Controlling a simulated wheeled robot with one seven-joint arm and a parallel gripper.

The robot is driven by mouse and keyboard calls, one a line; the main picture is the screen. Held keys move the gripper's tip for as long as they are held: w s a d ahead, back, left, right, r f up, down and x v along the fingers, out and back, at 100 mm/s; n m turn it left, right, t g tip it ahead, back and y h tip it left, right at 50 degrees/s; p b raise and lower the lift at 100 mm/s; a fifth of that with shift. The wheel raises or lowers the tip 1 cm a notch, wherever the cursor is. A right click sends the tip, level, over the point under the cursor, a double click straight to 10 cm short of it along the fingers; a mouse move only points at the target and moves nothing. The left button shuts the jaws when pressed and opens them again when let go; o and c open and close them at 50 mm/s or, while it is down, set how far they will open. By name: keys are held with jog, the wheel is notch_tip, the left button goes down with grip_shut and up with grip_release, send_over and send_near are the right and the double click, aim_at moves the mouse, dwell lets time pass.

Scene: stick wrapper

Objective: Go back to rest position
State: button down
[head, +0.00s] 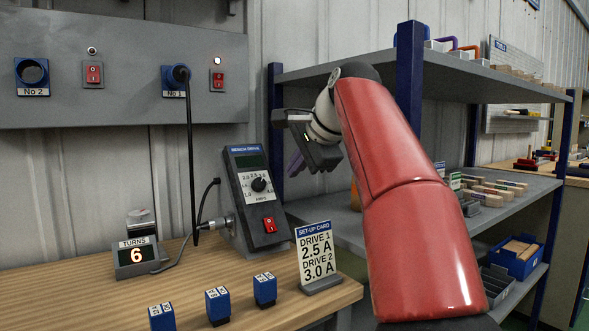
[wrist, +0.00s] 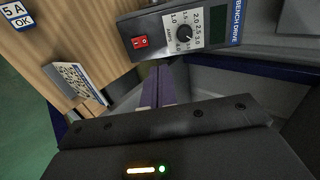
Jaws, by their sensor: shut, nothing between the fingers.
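My gripper (head: 297,163) is raised in the air to the right of the bench drive (head: 246,222), in front of the grey shelf rack. Its purple fingers are shut and empty; they also show side by side in the wrist view (wrist: 159,84). My red arm reaches up from the lower right and hides part of the shelves. In the wrist view the bench drive (wrist: 150,47) appears above the fingers, apart from them, with its red switch and dial showing.
The set-up card (head: 318,254) stands on the wooden bench (head: 85,292) near its right end. Several blue blocks (head: 217,306) stand at the front. A turns counter (head: 136,257) reads 6. A black cable hangs from socket No 1 (head: 176,80). The shelf rack (head: 408,70) stands behind my arm.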

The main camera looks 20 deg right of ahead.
jog(key=s+a+f+n+g+h, duration=0.1)
jog(key=s+f+n, duration=0.6)
jog(key=s+f, duration=0.7)
jog(key=s+a+f+n+g+h, duration=0.2)
jog(key=s+f+n, duration=0.5)
jog(key=s+f, duration=0.8)
notch_tip(320, 180, down, 6)
jog(key=shift+s+f+g, duration=0.1)
jog(key=shift+s+g, duration=0.05)
jog(key=shift+g, duration=0.15)
